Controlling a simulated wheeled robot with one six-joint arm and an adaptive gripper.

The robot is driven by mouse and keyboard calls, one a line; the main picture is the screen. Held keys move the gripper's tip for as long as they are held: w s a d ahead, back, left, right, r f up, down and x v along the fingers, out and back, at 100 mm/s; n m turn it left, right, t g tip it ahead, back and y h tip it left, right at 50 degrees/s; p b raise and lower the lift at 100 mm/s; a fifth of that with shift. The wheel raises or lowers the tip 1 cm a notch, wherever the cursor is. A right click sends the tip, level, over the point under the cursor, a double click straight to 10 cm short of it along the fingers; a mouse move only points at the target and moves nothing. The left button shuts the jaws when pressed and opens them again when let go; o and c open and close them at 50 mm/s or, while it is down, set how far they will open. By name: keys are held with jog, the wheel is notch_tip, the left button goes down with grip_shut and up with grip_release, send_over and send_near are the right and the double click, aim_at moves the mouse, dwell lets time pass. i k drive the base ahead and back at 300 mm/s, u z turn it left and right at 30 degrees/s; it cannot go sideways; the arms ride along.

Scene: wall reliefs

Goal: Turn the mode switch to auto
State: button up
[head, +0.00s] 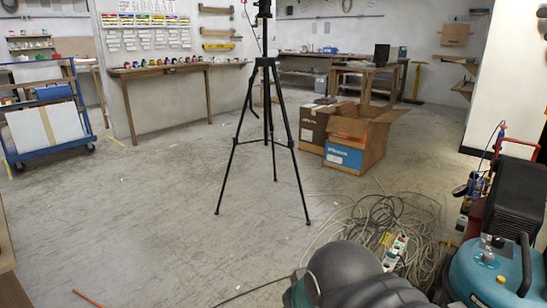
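I cannot make out a mode switch in the head view. A dark grey rounded shape at the bottom middle looks like part of my own arm. My gripper's fingers are not in view, so whether they are open or shut does not show.
A black tripod (268,125) stands mid-floor. Open cardboard boxes (368,140) stand behind it, right. Tangled cables with a power strip (396,252) lie at lower right, beside a teal tank (490,272). A blue cart (45,115) stands left. The left-middle floor (130,215) is clear.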

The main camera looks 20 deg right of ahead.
aim_at(497, 242)
jog(key=z, duration=1.2)
jog(key=i, duration=1.05)
jog(key=z, duration=0.8)
